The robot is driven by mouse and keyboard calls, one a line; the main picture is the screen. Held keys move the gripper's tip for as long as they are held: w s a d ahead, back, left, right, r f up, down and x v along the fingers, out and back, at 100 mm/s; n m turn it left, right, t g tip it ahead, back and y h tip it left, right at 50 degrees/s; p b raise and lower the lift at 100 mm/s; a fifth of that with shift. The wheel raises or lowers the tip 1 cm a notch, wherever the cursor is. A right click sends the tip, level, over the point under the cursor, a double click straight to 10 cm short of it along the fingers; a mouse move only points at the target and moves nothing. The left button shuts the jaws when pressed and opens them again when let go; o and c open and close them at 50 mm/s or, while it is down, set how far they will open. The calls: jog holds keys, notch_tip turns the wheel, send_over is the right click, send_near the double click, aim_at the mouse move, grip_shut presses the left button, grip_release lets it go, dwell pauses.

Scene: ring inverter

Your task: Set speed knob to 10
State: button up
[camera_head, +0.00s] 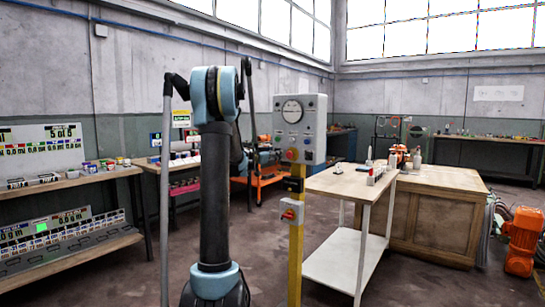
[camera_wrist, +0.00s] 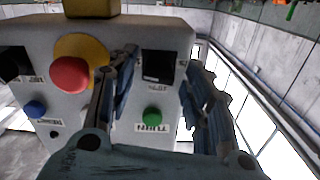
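A pale control box (camera_head: 299,128) stands on a yellow post, with a round white gauge near its top. In the wrist view the panel (camera_wrist: 120,35) appears upside down and close up. It bears a red button (camera_wrist: 70,74) on a yellow disc, a blue button (camera_wrist: 35,109), a green button (camera_wrist: 152,115) and dark square controls (camera_wrist: 158,68). I cannot read which control is the speed knob. My gripper (camera_wrist: 163,62) is open, its fingers on either side of one dark square control and the green button. Nothing shows between them in its grip. The head view does not show the fingers clearly.
A small grey box with a red switch (camera_head: 291,212) is on the post below. A wooden-topped white table (camera_head: 340,184) stands just right of the post, and a workbench (camera_head: 437,215) beyond it. Shelves (camera_head: 70,180) line the left wall. Floor is open in front.

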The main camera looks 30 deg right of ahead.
jog(key=c, duration=0.9)
jog(key=shift+w, duration=0.15)
jog(key=n, duration=1)
jog(key=shift+w+a, duration=0.1)
jog(key=shift+a, duration=0.05)
jog(key=n, duration=0.5)
jog(key=shift+a+n, duration=0.1)
jog(key=shift+n, duration=0.3)
jog(key=shift+f+n, duration=0.15)
jog(key=shift+n, duration=1.75)
